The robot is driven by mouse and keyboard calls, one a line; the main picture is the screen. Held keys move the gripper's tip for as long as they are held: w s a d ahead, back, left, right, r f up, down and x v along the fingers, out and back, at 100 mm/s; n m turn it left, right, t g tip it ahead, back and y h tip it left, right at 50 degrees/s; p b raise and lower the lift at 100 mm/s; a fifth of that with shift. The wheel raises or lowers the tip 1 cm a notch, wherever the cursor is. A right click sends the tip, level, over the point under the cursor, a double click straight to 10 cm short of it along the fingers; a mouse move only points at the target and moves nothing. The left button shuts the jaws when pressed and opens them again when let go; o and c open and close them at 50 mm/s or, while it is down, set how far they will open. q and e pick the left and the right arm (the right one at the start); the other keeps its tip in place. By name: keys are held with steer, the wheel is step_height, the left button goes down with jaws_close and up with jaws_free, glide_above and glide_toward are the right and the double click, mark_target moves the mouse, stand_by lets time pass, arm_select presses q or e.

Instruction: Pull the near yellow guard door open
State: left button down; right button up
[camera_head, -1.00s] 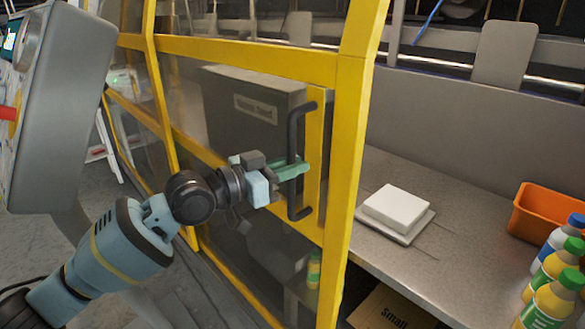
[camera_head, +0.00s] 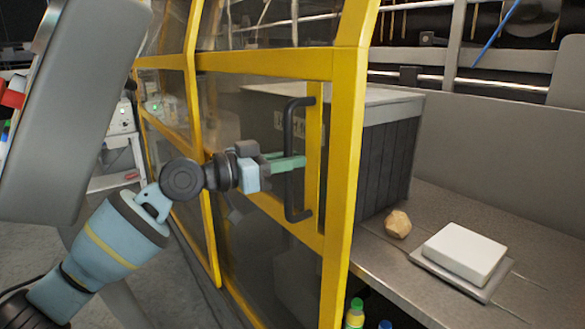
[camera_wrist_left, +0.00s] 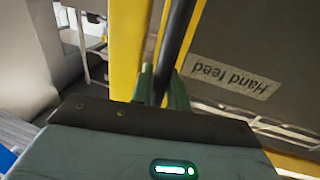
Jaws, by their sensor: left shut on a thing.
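The near yellow guard door (camera_head: 345,150) has a yellow frame, clear panes and a tall black bar handle (camera_head: 293,130). Its edge stands out in front of the workbench, with a view past it onto the bench. My left gripper (camera_head: 291,163) is at the middle of the handle, its green fingers shut on it. In the left wrist view the fingers (camera_wrist_left: 162,88) lie on either side of the black bar (camera_wrist_left: 176,40), and a "Hand feed" label (camera_wrist_left: 230,76) shows beside it. My right gripper is not in view.
A dark slatted box (camera_head: 388,155) with a pale rim stands on the grey bench (camera_head: 450,203) behind the door. A tan faceted lump (camera_head: 398,224) and a white block on a plate (camera_head: 465,252) lie on the bench. Bottles (camera_head: 355,314) stand low beside the door. Grey floor lies at left.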

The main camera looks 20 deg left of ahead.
arm_select(q)
steer(key=shift+s+d+f, duration=0.15)
steer(key=shift+d+f, duration=0.05)
steer(key=shift+d, duration=0.05)
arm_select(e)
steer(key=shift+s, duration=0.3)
arm_select(q)
steer(key=c, duration=1.5)
jaws_free()
steer(key=shift+o, duration=0.2)
steer(key=shift+r, duration=0.1)
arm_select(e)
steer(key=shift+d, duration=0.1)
